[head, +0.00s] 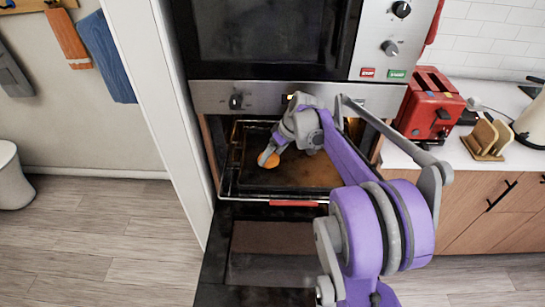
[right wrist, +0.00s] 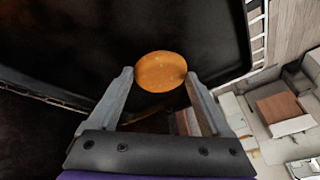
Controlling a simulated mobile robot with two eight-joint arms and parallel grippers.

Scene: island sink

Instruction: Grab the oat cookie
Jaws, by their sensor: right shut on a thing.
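The oat cookie (head: 270,160) is a round, orange-brown disc inside the open oven, just above a dark baking tray (head: 240,185). In the right wrist view the cookie (right wrist: 161,71) sits between the tips of both fingers. My right gripper (head: 268,157) is shut on it, reaching in from the right over the tray. In the wrist view the right gripper (right wrist: 160,84) has a finger at each side of the cookie. I cannot tell whether the cookie still touches the tray. My left gripper is not in view.
The oven door (head: 270,245) hangs open below the tray. A microwave (head: 268,35) is above the oven. A red toaster (head: 430,103) and a wooden holder (head: 488,138) stand on the right counter. A white wall edge (head: 160,100) borders the oven's left.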

